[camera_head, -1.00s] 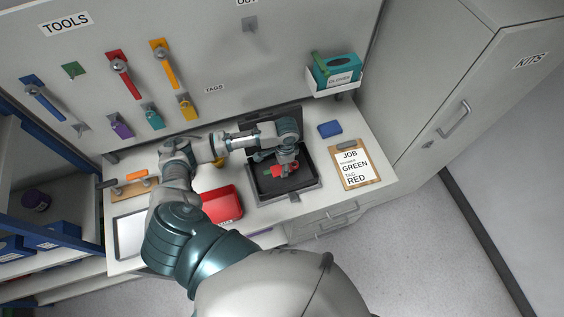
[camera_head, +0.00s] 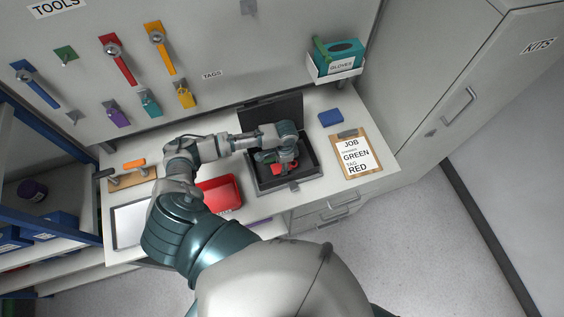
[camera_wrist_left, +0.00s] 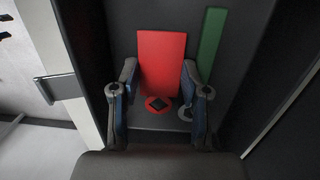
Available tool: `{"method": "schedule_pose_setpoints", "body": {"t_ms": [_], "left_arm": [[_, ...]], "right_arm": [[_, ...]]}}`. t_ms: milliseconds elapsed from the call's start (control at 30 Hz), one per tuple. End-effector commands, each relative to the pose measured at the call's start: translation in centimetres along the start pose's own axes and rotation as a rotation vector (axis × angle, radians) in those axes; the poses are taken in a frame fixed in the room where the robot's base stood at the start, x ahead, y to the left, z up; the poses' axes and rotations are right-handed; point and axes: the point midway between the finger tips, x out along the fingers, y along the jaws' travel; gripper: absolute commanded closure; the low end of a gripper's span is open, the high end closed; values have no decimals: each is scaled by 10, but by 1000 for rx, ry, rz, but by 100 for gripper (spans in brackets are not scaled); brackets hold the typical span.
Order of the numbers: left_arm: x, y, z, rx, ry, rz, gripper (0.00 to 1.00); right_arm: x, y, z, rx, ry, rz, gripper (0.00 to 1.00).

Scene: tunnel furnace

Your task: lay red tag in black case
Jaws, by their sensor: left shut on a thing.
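The black case (camera_head: 262,186) lies on the bench with its lid (camera_head: 271,111) raised at the back. My left gripper (camera_head: 279,165) is inside the case's outline and is shut on the red tag (camera_head: 290,168). In the left wrist view the red tag (camera_wrist_left: 162,58) lies between the two fingers of my left gripper (camera_wrist_left: 158,78), over the case's dark floor. A green bar (camera_wrist_left: 212,42) lies in the case to the right of the tag. I cannot tell whether the tag touches the floor. My right gripper is not in view.
A red tray (camera_head: 220,193) stands left of the case, and a clipboard (camera_head: 357,155) and a blue box (camera_head: 330,118) are to its right. A glove holder (camera_head: 337,66) hangs on the tool board above. Bench between case and clipboard is mostly clear.

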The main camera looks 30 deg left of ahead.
Motion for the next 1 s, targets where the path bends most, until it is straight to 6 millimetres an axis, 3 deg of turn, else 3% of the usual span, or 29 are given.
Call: {"method": "schedule_pose_setpoints", "body": {"t_ms": [467,500,600,833,1000], "left_arm": [[7,0,0,0,0,-1,89],[7,0,0,0,0,-1,52],[7,0,0,0,0,-1,27],[7,0,0,0,0,-1,25],[7,-1,0,0,-1,-1,6]], "right_arm": [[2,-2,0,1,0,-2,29],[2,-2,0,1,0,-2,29],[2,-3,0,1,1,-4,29],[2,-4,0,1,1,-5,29],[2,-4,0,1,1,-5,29]]}}
